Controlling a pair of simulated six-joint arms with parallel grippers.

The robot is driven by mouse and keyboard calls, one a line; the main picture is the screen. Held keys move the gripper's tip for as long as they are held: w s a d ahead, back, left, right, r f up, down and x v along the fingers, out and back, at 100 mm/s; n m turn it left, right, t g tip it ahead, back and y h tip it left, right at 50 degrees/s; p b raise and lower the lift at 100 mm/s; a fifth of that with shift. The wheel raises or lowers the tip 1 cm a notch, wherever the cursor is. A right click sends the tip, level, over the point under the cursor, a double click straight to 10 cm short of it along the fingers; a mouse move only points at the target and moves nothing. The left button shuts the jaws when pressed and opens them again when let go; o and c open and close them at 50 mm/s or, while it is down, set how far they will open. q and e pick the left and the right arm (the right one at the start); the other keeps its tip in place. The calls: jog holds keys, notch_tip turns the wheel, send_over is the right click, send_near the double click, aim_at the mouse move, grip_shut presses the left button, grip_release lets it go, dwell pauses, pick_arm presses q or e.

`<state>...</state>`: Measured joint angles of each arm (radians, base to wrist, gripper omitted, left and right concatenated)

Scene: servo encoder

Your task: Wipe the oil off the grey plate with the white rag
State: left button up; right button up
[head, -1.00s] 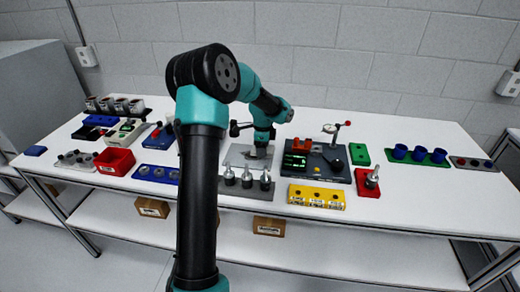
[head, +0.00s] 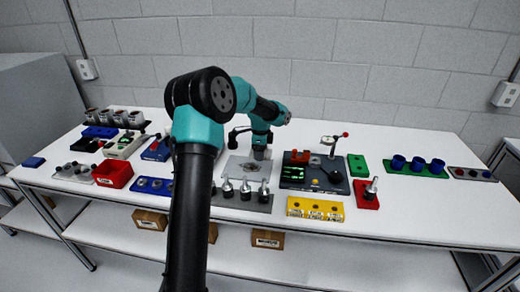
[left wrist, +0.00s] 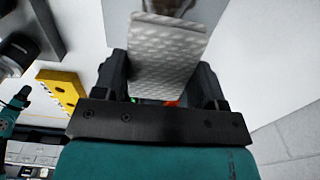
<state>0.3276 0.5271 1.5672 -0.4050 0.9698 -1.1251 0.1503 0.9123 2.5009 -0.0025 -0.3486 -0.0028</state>
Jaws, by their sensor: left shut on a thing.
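The grey plate (head: 236,171) lies flat on the table behind the row of silver tool holders. A dark oil smear (head: 247,169) shows near its middle. The smear also shows blurred at the top of the left wrist view (left wrist: 165,5). My left gripper (head: 260,154) is over the back right part of the plate, pointing down. It is shut on the white rag (left wrist: 165,60), a textured pad between its two fingers in the left wrist view. The rag is hard to make out in the head view, and I cannot tell whether it touches the plate. My right gripper is not in view.
A grey rack with several silver tool holders (head: 246,190) stands in front of the plate. A dark fixture board (head: 318,184) is close on the right, with a yellow block (head: 315,207) before it. A red bin (head: 113,174) stands left. The table behind the plate is clear.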

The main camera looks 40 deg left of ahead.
aim_at(260, 169)
pick_arm(q)
jog(key=shift+f, duration=3.4)
jog(key=shift+s+a, duration=0.5)
jog(key=shift+a, duration=0.25)
jog(key=shift+c, duration=0.3)
jog(key=shift+s+a, duration=0.8)
jog(key=shift+a, duration=0.5)
jog(key=shift+s+a, duration=0.75)
jog(key=shift+a, duration=0.5)
jog(key=shift+s+a, duration=0.8)
jog(key=shift+a, duration=0.5)
jog(key=shift+w+d, duration=0.1)
jog(key=shift+d, duration=0.15)
jog(key=shift+w+d, duration=0.9)
jog(key=shift+d, duration=0.55)
jog(key=shift+w+d, duration=0.85)
jog(key=shift+d, duration=0.55)
jog(key=shift+w+d, duration=0.9)
jog(key=shift+d, duration=0.55)
jog(key=shift+w+d+r, duration=0.1)
jog(key=shift+r, duration=4.05)
